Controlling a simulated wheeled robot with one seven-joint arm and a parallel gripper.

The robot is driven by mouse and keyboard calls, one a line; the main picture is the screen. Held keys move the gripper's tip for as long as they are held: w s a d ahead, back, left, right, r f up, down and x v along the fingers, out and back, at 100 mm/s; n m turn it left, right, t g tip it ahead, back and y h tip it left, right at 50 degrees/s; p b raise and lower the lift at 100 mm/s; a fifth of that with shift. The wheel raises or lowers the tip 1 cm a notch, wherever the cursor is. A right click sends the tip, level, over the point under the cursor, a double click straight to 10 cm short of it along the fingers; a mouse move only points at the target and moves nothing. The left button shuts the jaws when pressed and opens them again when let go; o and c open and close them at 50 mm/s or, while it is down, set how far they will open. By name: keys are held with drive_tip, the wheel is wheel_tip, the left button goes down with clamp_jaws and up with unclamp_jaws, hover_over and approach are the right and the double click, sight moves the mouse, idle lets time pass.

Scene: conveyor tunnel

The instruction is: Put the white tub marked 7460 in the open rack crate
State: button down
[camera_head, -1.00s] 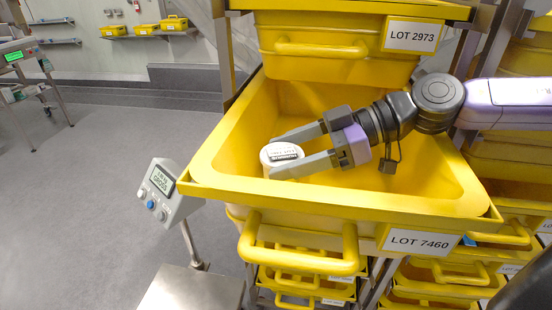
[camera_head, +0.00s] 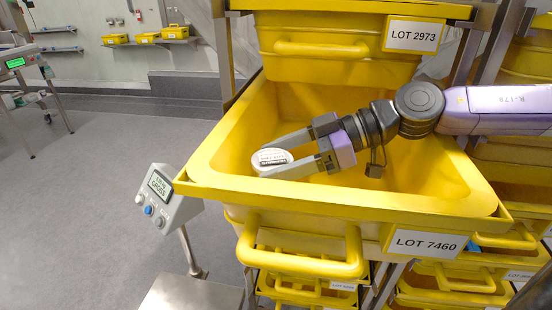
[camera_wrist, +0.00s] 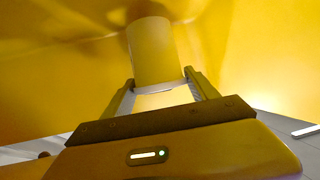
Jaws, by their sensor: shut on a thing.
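The white tub (camera_head: 270,160) with a printed label on its lid is between the fingertips of my gripper (camera_head: 285,155), inside the open yellow rack crate (camera_head: 330,205) marked LOT 7460. My gripper is shut on the tub. In the wrist view the tub (camera_wrist: 154,52) stands out beyond the fingers, tinted yellow by the crate around it. The number on the tub's lid is too small to read. I cannot tell whether the tub's base touches the crate floor.
A yellow crate marked LOT 2973 (camera_head: 330,45) sits directly above the open crate's back. A scale display (camera_head: 165,195) stands at the crate's left front corner. More yellow crates (camera_head: 460,275) are stacked below and to the right.

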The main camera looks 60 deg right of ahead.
drive_tip(key=shift+c, duration=1.2)
unclamp_jaws()
drive_tip(key=shift+r+p, duration=0.4)
drive_tip(key=shift+r, duration=0.05)
drive_tip(key=shift+s+d+r, duration=0.15)
drive_tip(key=shift+r, duration=0.15)
drive_tip(key=v, duration=0.7)
